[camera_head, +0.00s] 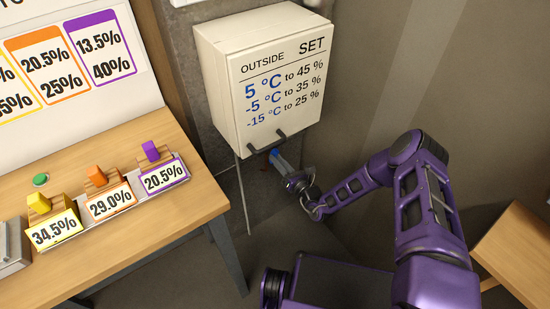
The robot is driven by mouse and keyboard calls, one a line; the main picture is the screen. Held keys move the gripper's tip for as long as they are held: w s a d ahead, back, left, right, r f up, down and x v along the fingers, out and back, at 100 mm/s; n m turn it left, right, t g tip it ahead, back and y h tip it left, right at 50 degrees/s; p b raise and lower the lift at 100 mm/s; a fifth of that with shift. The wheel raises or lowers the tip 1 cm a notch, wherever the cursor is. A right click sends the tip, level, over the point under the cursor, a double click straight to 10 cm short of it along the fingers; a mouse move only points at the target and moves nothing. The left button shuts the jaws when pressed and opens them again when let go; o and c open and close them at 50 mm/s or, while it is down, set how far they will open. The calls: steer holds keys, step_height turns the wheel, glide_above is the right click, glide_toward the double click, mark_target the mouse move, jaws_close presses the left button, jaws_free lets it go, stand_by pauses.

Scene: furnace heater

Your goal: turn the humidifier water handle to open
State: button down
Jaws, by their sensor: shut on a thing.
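The white humidifier box (262,75) hangs on the wall at the top middle, with "OUTSIDE" and "SET" text on its front. Dark bent pipes (265,142) show at its lower edge. A small blue handle (274,153) shows just below the pipes. My gripper (281,162) reaches up to it from the lower right and is shut on the handle. The fingers cover part of the handle, so its exact angle is hard to tell.
Another wooden surface (515,250) is at the lower right. Thin pipes (242,195) run down the wall below the box.

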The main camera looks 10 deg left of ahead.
stand_by(0.3)
steer(key=n+p, duration=0.1)
steer(key=n, duration=0.3)
steer(key=c, duration=0.7)
jaws_free()
steer(key=p+v, duration=0.2)
steer(key=v, duration=0.5)
